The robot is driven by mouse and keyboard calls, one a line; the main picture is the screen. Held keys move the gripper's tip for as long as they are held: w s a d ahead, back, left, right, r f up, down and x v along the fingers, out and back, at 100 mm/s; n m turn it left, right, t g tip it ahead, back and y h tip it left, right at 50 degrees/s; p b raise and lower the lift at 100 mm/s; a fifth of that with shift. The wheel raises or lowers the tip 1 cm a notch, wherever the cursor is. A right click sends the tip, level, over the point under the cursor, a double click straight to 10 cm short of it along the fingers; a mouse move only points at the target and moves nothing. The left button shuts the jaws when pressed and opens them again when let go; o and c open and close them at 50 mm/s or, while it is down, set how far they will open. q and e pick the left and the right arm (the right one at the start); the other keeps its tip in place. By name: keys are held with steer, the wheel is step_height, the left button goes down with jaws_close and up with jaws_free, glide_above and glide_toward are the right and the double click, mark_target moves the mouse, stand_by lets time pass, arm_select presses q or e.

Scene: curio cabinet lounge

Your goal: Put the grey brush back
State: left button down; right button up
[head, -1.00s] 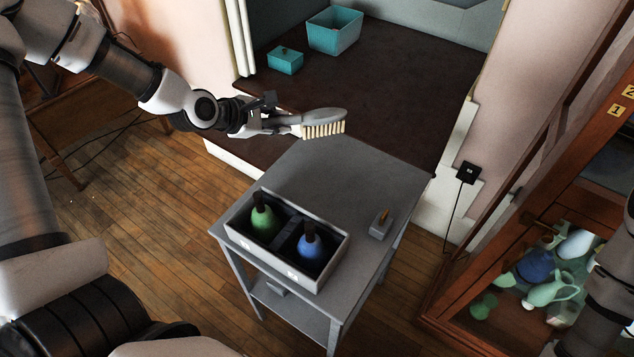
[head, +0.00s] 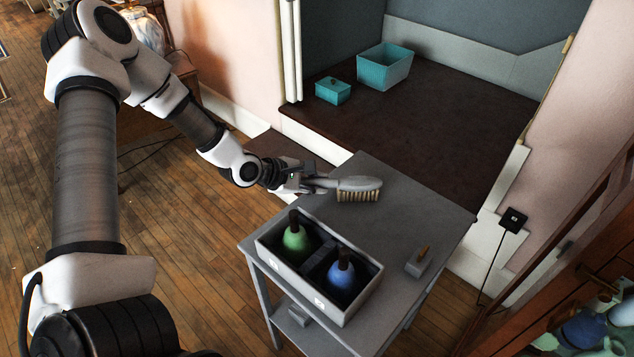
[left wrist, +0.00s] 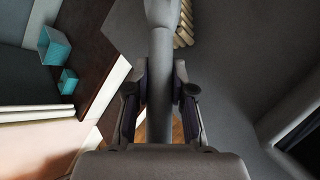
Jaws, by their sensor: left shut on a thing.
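The grey brush (head: 360,184) has a rounded grey back and a row of pale bristles that point down. My left gripper (head: 314,183) is shut on its handle, with the brush head sticking out to the right over the far part of the grey table (head: 385,215). In the left wrist view the handle (left wrist: 161,60) runs between the fingers (left wrist: 160,95), and some bristles (left wrist: 184,28) show at the top. The brush seems to be held above the tabletop; the gap is hard to judge. My right gripper is not in view.
On the table, a grey two-compartment box (head: 270,253) holds a green bulb-shaped object (head: 296,240) and a blue one (head: 341,274). A small grey block with an orange top (head: 418,262) stands right of it. Teal boxes (head: 386,66) sit on the dark platform behind.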

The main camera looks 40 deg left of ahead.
arm_select(q)
steer(key=c, duration=1)
jaws_free()
steer(key=shift+f, duration=0.1)
steer(key=shift+s+a+r+p, duration=0.1)
steer(key=shift+r+p, duration=0.3)
steer(key=p+v, duration=0.4)
steer(key=v, duration=0.1)
steer(key=shift+r, duration=0.35)
steer(key=p+v, duration=0.6)
steer(key=p, duration=0.3)
steer(key=shift+s+f, duration=0.25)
steer(key=shift+s, duration=0.05)
